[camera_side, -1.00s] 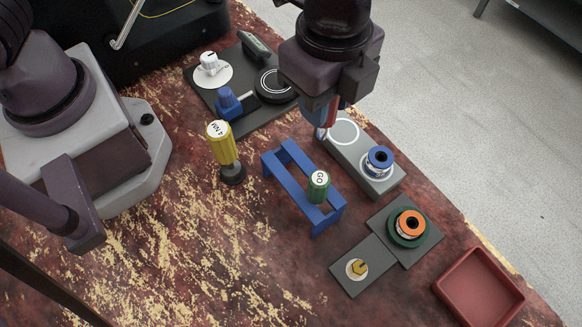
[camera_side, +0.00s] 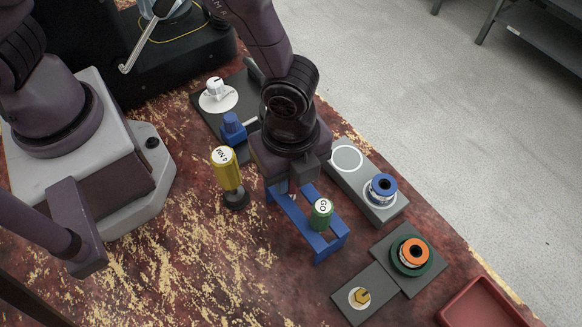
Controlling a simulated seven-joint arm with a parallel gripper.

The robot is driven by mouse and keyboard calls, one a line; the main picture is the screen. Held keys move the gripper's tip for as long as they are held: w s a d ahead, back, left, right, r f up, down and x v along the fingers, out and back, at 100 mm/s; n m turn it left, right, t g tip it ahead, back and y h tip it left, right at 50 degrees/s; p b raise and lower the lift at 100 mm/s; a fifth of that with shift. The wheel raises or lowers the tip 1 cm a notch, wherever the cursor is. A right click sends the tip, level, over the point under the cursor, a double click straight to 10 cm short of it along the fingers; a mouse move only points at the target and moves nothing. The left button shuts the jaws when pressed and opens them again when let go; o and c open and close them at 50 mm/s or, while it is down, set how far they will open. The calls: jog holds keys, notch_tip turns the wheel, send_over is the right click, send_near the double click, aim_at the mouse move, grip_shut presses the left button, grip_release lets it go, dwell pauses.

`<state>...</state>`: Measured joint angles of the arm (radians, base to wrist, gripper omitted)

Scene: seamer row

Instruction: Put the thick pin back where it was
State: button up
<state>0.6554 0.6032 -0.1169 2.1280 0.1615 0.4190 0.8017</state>
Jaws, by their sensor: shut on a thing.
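The blue rack (camera_side: 328,246) stands on the worn red table in the middle. A green-handled pin marked GO (camera_side: 321,212) stands upright near its front right end. My gripper (camera_side: 288,188) points down over the rack's far left end. It is shut on the thick pin, but my gripper hides the pin in this view. I cannot tell whether the pin's tip is inside the rack or above it.
A yellow-handled tool (camera_side: 225,168) stands close left of the rack. Right of it are a grey block (camera_side: 358,181) with a blue spool (camera_side: 382,190), and an orange-centred spool (camera_side: 414,252). A red tray (camera_side: 481,306) lies front right. Bare table lies front left.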

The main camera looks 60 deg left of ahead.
jog(key=shift+f, duration=0.2)
jog(key=shift+f, duration=0.15)
jog(key=o, duration=0.9)
jog(key=shift+c, duration=0.2)
